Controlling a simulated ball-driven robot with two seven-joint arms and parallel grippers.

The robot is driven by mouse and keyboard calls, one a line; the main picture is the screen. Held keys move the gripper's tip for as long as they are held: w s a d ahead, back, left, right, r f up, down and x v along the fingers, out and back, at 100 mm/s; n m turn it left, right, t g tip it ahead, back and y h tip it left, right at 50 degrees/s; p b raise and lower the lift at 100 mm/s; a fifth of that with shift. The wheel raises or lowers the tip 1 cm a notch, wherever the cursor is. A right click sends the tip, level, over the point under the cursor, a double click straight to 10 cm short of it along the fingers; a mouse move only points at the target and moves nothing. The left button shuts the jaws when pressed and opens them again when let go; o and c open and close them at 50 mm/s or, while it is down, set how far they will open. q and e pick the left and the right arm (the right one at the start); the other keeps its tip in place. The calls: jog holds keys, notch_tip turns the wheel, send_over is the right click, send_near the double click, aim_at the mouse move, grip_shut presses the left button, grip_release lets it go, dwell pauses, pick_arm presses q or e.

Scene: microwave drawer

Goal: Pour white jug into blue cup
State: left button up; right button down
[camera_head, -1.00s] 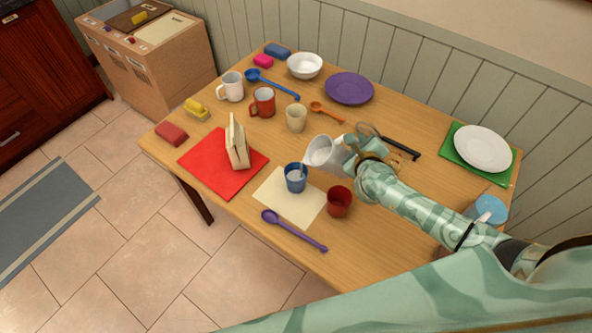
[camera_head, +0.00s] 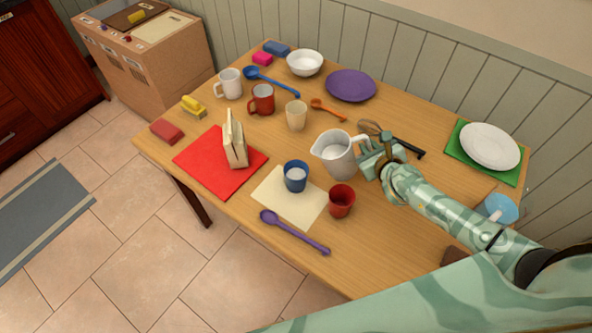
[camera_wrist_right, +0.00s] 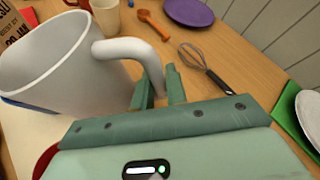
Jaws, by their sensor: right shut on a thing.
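The white jug (camera_head: 338,155) is upright in the head view, right of the blue cup. My right gripper (camera_head: 372,150) is shut on its handle, which shows between the fingers in the right wrist view (camera_wrist_right: 160,88). I cannot tell whether the jug's base touches the table. The blue cup (camera_head: 296,182) stands upright on a cream mat (camera_head: 283,207), with pale content inside. The cup is mostly hidden behind the jug in the right wrist view. My left gripper is not in view.
A red cup (camera_head: 341,202) stands close to the right of the blue cup. A purple spoon (camera_head: 295,232) lies in front. A whisk (camera_head: 385,135) lies behind my right gripper. A beige cup (camera_head: 296,114) and an orange spoon (camera_head: 328,109) are farther back.

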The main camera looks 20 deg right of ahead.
pick_arm(q)
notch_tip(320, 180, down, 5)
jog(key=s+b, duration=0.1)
jog(key=b, duration=0.3)
pick_arm(e)
jog(key=shift+m+y, duration=0.7)
jog(key=shift+m, duration=0.2)
jog(key=f, duration=0.1)
jog(key=d+f, duration=0.1)
jog(key=f, duration=0.2)
jog(key=shift+s+d+f, duration=0.2)
jog(key=shift+s+d, duration=0.05)
jog(key=shift+w+r+p, duration=0.15)
jog(key=shift+r+p, duration=0.25)
jog(key=shift+p, duration=0.1)
jog(key=shift+r+p, duration=0.35)
jog(key=shift+r, duration=0.2)
notch_tip(320, 180, up, 4)
jog(key=p, duration=0.3)
jog(key=shift+f+p, duration=0.2)
jog(key=shift+p, duration=0.15)
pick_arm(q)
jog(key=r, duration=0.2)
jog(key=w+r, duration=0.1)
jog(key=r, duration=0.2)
pick_arm(e)
jog(key=shift+f, duration=0.1)
